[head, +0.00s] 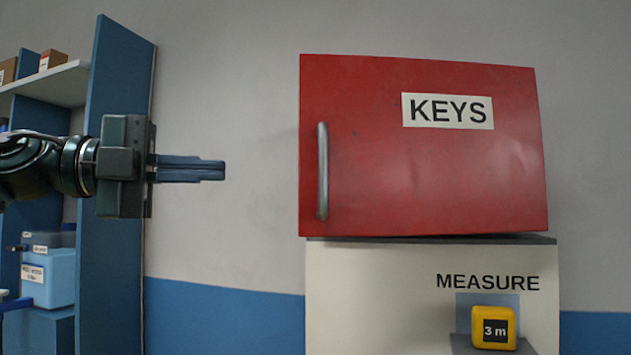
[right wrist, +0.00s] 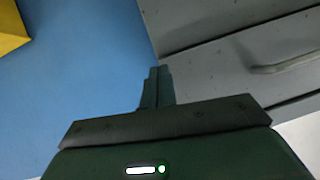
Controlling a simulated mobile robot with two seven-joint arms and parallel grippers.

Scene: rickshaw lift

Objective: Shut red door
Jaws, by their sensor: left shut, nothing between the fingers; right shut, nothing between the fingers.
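The red door (head: 420,180) is on a wall cabinet and carries a "KEYS" label (head: 448,111). A vertical metal handle (head: 323,170) is near its left edge. The door looks slightly tilted against the panel below, with a dark gap along its lower edge; I cannot tell exactly how far it stands open. My left gripper (head: 222,170) is shut and empty, pointing right, in front of the grey wall and left of the door, apart from it. My right gripper (right wrist: 159,72) shows in the right wrist view, shut and empty, away from the red door.
Below the door is a cream panel (head: 370,300) marked "MEASURE" with a yellow tape measure (head: 493,328) on a small shelf. A blue shelf unit (head: 115,190) with boxes stands at the left. Grey drawers with a handle (right wrist: 285,64) are near my right gripper.

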